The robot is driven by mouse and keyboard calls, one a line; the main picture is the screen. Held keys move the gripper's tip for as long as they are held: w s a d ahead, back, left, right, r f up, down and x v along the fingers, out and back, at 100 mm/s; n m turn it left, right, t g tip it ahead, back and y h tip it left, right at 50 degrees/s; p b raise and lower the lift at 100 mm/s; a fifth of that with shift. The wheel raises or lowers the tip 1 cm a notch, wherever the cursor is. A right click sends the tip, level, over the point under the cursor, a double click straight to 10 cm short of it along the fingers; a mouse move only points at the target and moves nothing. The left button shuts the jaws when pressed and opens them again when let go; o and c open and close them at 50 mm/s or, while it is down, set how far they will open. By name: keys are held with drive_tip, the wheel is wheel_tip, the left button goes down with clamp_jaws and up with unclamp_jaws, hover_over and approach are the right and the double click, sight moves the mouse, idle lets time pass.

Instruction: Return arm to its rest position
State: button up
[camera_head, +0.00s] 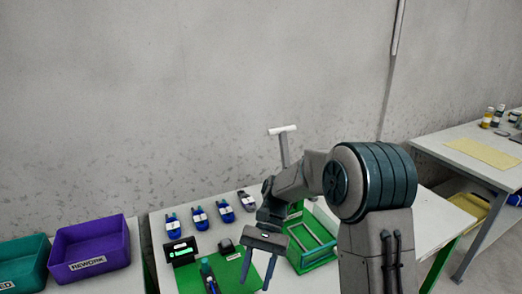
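My arm (376,180) rises at the right of the picture and bends left over the white worktable (163,219). My gripper (258,272) points down at the front of the table, beside the right part of a green mat (230,272). Its two dark fingers are apart, and nothing shows between them. The fingertips are close to the bottom edge of the picture, and I cannot tell their height over the table.
Several blue items (199,218) stand in a row behind the mat. A black device (181,251) with a lit green front is at its left. A green frame (313,241) sits right of my gripper. A purple REWORK bin (91,248) is left; a side table (470,168) stands right.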

drive_tip(key=s+d+r+n+t+h+p, duration=0.1)
drive_tip(key=s+d+r+t, duration=0.3)
drive_tip(key=d, duration=0.4)
drive_tip(key=s+d+r+n+t+h, duration=0.1)
drive_tip(key=s+d+r+t+h, duration=0.1)
drive_tip(key=s+d+r+t, duration=0.2)
drive_tip(key=s+d+t, duration=0.2)
drive_tip(key=d+t, duration=0.2)
drive_tip(key=shift+s+r+n+t+h+p, duration=0.25)
drive_tip(key=shift+r+n+t+h+p, duration=0.05)
drive_tip(key=shift+r+n+p, duration=0.1)
